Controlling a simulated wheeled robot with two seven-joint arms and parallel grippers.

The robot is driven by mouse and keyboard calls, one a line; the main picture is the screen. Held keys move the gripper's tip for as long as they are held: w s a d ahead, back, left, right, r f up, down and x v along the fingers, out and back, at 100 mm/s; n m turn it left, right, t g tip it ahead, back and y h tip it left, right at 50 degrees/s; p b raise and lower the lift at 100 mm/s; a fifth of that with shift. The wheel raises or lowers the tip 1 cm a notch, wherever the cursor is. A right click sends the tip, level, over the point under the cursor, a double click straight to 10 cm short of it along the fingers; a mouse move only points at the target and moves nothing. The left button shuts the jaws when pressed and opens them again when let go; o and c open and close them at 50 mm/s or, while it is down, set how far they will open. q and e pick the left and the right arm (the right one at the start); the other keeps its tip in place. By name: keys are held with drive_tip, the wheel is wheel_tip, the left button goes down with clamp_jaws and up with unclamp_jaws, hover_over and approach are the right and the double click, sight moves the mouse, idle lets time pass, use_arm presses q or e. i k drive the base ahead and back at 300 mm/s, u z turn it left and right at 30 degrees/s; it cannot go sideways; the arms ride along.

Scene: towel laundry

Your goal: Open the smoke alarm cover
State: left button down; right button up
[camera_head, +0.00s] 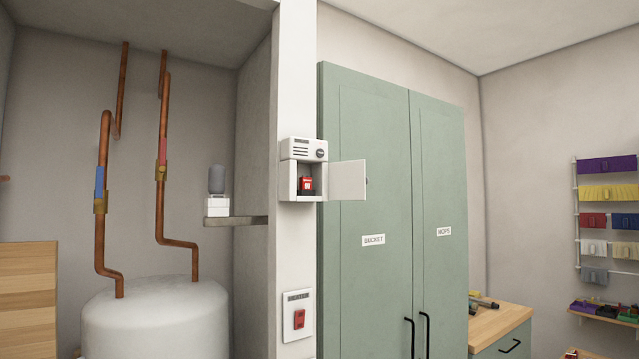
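The smoke alarm (302,148) is a white box fixed on the narrow white wall post, left of the green cabinet. Its cover (347,180) is a white square flap that stands swung out to the right, so the lower compartment is open. A red part (306,184) with a pale mark sits inside that compartment. Neither of my grippers is in the head view, so nothing touches the alarm or its cover here.
A tall green cabinet (385,200) labelled BUCKET and MOPS stands shut to the right. Below the alarm is a red switch (299,319) on a white plate. A white tank (155,318) with copper pipes fills the left alcove. A wooden counter (497,325) is at lower right.

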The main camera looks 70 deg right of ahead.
sight(349, 181)
drive_tip(key=u, duration=2.05)
drive_tip(key=k, duration=1.45)
drive_tip(key=z, duration=3.55)
drive_tip(key=k, duration=0.4)
drive_tip(key=u, duration=0.15)
